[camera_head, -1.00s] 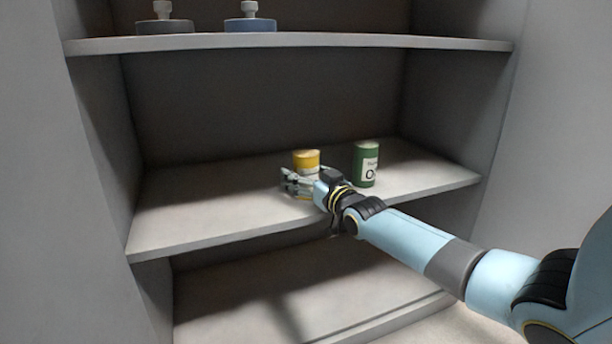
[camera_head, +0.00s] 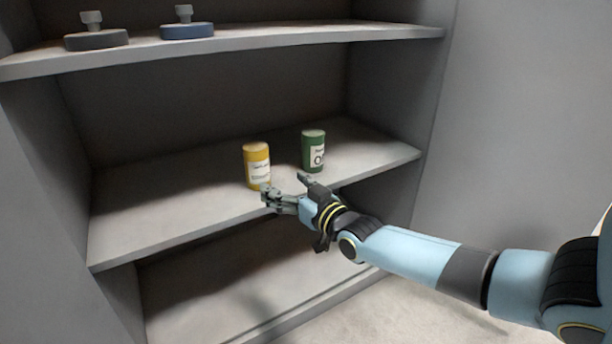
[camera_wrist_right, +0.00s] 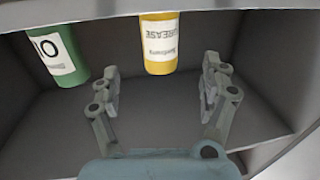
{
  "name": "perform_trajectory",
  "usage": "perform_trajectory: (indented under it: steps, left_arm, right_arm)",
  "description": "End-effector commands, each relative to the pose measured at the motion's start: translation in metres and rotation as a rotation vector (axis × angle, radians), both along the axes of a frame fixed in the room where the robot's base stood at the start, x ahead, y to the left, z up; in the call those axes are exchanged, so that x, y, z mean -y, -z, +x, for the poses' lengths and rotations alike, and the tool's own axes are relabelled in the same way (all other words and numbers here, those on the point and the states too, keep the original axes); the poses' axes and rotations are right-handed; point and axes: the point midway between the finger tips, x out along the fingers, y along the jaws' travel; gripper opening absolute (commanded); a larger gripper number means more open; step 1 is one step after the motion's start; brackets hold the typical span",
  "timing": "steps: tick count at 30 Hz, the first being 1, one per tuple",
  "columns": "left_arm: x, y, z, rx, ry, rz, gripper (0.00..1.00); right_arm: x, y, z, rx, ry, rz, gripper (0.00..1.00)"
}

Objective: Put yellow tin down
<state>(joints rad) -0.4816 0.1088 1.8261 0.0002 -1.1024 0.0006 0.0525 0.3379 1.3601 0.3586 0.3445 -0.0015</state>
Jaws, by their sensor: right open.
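The yellow tin (camera_head: 257,165) stands upright on the middle shelf (camera_head: 170,205), its white label facing forward. My right gripper (camera_head: 283,190) is in front of it, to its lower right, at the shelf's front edge. In the right wrist view the yellow tin (camera_wrist_right: 159,44) appears beyond my open right gripper (camera_wrist_right: 162,75), roughly in line with the gap between its fingers. The fingers are wide apart with nothing between them. My left gripper is not in view.
A green tin (camera_head: 313,151) with a white label stands upright to the right of the yellow tin. On the upper shelf (camera_head: 300,37) sit a dark grey knobbed object (camera_head: 97,39) and a blue one (camera_head: 187,31). The middle shelf's left part is clear.

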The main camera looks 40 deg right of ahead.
Motion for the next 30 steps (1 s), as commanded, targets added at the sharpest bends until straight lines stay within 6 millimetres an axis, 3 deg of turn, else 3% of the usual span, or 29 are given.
perform_trajectory:
  steps: [4, 8, 11, 12, 15, 18, 21, 24, 30]
  left_arm:
    - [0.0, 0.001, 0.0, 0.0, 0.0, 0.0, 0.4]
    - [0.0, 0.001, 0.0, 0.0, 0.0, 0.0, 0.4]
    - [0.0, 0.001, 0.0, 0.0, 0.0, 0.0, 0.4]
    - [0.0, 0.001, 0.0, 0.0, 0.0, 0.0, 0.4]
    - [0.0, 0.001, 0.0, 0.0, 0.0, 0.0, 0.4]
    - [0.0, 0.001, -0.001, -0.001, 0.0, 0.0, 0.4]
    - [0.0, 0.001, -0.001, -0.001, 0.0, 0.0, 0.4]
    - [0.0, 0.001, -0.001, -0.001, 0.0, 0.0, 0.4]
    - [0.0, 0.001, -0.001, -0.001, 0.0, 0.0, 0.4]
  right_arm:
    - [-0.008, 0.015, -0.009, -0.06, -0.009, 0.002, 0.8]
    - [-0.04, 0.078, -0.055, -0.328, -0.043, 0.004, 0.8]
    - [-0.07, 0.137, -0.125, -0.637, -0.072, -0.006, 0.8]
    - [-0.08, 0.156, -0.158, -0.765, -0.078, -0.012, 0.8]
    - [-0.098, 0.188, -0.243, -1.06, -0.081, -0.031, 0.8]
    - [-0.107, 0.198, -0.315, -1.293, -0.071, -0.047, 0.8]
    - [-0.111, 0.198, -0.362, -1.445, -0.06, -0.057, 0.8]
    - [-0.113, 0.196, -0.384, -1.516, -0.052, -0.063, 0.8]
    - [-0.112, 0.195, -0.388, -1.532, -0.05, -0.064, 0.8]
